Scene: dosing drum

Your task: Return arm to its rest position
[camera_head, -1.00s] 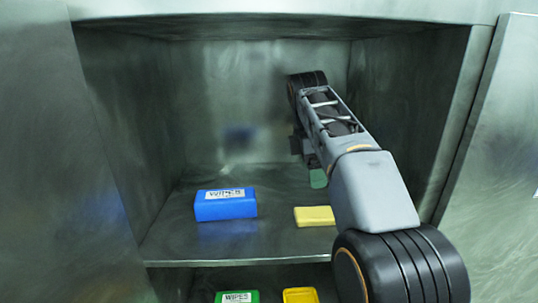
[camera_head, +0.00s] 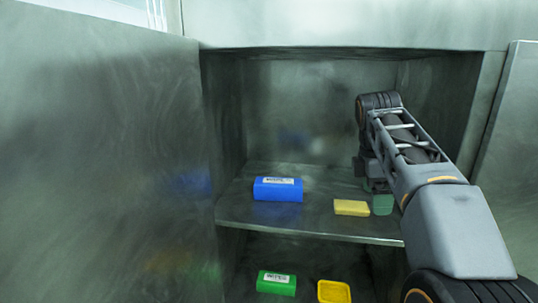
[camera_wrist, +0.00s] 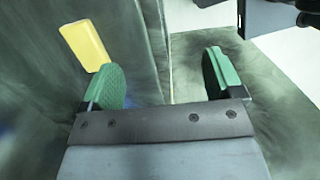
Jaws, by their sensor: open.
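My arm reaches into an open metal cabinet from the right in the head view. My gripper (camera_head: 378,196) hangs at its end, with green finger pads showing just right of a yellow block (camera_head: 351,208) on the upper shelf (camera_head: 320,224). In the wrist view my gripper (camera_wrist: 163,76) is open, with nothing between the two green pads. The yellow block also shows in the wrist view (camera_wrist: 84,45), beyond the left finger and apart from the space between the pads. The arm's base is out of view.
A blue wipes pack (camera_head: 278,190) lies left of the yellow block. A green wipes pack (camera_head: 276,283) and a yellow tray (camera_head: 334,292) are on the lower level. Open doors stand at left (camera_head: 110,160) and right (camera_head: 510,160); the cabinet's side wall is close right of my arm.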

